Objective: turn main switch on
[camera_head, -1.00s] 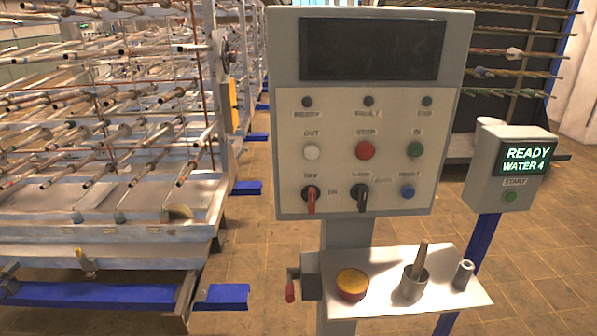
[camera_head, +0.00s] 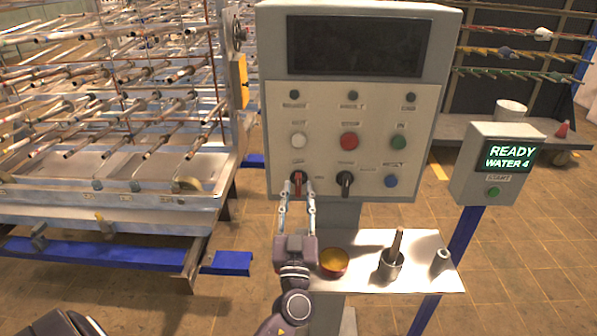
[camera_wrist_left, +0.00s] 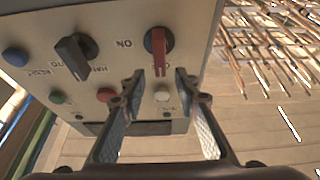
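The main switch is a red lever (camera_head: 298,186) on a black round base at the lower left of the grey control panel (camera_head: 330,165). It also shows in the left wrist view (camera_wrist_left: 158,45), upright in line with the partly hidden label below it; the "ON" label lies to its side. My left gripper (camera_head: 298,192) is in front of the switch, its two fingers apart on either side of the lever. In the left wrist view the open fingertips (camera_wrist_left: 156,80) are near the lever's end; contact cannot be told. My right gripper is out of view.
A black selector switch (camera_head: 345,182) sits close to the right of the red one. Push buttons, including a red one (camera_head: 349,142), are above. A "READY" box (camera_head: 490,165) stands right.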

